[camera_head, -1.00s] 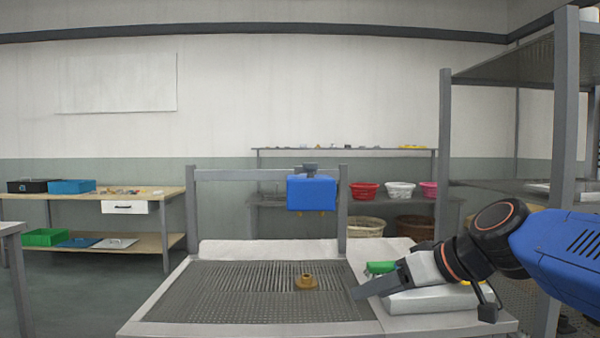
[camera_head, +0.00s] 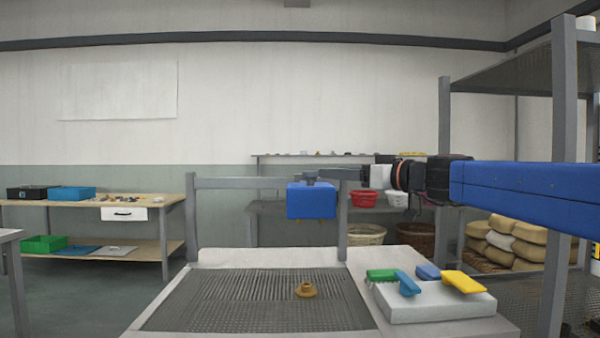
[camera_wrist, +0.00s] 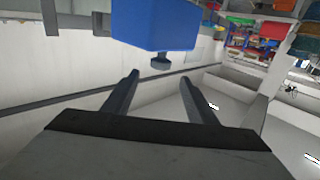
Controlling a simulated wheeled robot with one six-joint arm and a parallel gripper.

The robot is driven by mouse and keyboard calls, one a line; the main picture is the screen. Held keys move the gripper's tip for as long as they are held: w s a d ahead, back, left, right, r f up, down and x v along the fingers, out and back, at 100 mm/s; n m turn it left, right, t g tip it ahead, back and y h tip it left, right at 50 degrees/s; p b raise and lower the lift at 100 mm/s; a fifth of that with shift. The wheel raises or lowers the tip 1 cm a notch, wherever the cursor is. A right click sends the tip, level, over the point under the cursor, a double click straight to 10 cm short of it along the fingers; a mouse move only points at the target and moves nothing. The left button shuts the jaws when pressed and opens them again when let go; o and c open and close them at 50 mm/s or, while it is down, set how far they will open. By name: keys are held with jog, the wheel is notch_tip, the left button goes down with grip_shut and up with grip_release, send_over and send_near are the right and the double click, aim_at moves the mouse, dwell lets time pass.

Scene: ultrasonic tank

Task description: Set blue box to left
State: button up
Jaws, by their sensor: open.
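The blue box (camera_head: 311,201) hangs on the grey crossbar of a frame behind the tank, near the bar's right end. A dark grey knob (camera_head: 309,177) stands on its top. My gripper (camera_head: 325,173) reaches in from the right at the knob's height, above the box's top edge. In the wrist view, the blue box (camera_wrist: 155,25) and its knob (camera_wrist: 160,63) lie just past the fingertips. The gripper's fingers (camera_wrist: 160,78) are apart with nothing between them. The knob lines up with the gap; whether anything touches is unclear.
The crossbar (camera_head: 240,183) is free to the left of the box. Its right post (camera_head: 343,225) stands below my gripper. A brass piece (camera_head: 306,290) sits on the tank's grate. A white block (camera_head: 430,304) with several coloured pieces lies at right. A shelf post (camera_head: 444,150) stands near my arm.

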aim_at(300, 184)
jog(key=x, duration=1.3)
jog(key=shift+w+a, duration=0.15)
jog(key=shift+a, duration=0.05)
grip_shut()
jog(key=s+a, duration=0.1)
jog(key=a, duration=2.6)
jog(key=shift+a, duration=0.1)
jog(key=shift+c, duration=1.8)
grip_release()
jog(key=o, duration=0.4)
jog(key=shift+a, duration=0.2)
jog(key=shift+c, duration=0.2)
